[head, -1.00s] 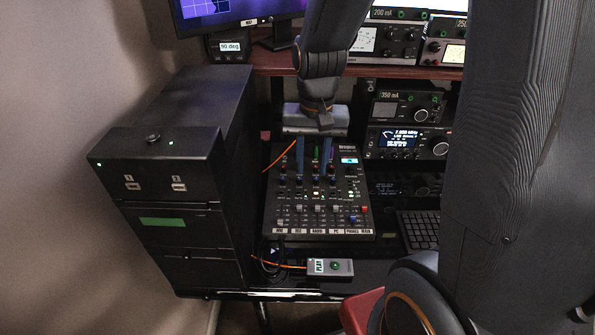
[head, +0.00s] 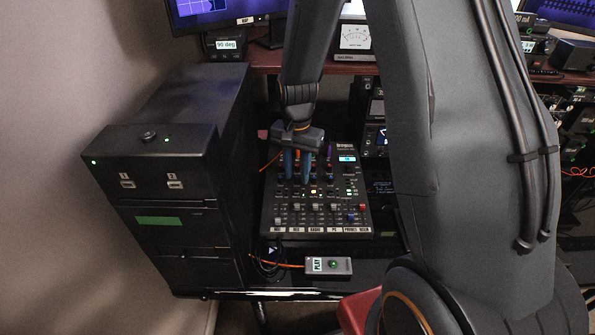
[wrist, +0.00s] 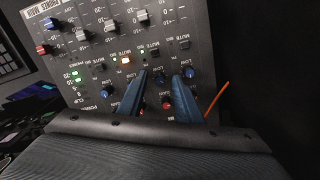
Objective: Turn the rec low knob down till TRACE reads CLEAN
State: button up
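The mixer (head: 330,218) lies on the desk with rows of knobs, lit buttons and faders. My gripper (head: 298,178) is over its upper left part in the head view. Its two blue fingers are apart. In the wrist view, where the mixer shows upside down, my gripper (wrist: 165,72) has a blue LOW knob (wrist: 159,76) between its fingertips, by its column the rec low knob. The fingers do not visibly pinch it. Another blue LOW knob (wrist: 107,93) is left of the fingers. No TRACE reading is legible.
A black cabinet (head: 150,190) stands left of the mixer. A grey PLAY box (head: 328,266) with an orange cable lies in front. A monitor (head: 215,12) and a "90 deg" display (head: 227,44) are behind. My arm hides much of the right side.

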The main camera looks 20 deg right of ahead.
jog(key=shift+f, duration=0.2)
jog(key=shift+c, duration=0.3)
grip_shut()
jog(key=shift+n, duration=0.3)
jog(key=n+p, duration=0.1)
jog(key=n, duration=0.2)
jog(key=shift+n, duration=0.3)
jog(key=shift+a+n+h+p, duration=0.1)
jog(key=shift+n+h+p, duration=0.4)
jog(key=shift+n, duration=1.8)
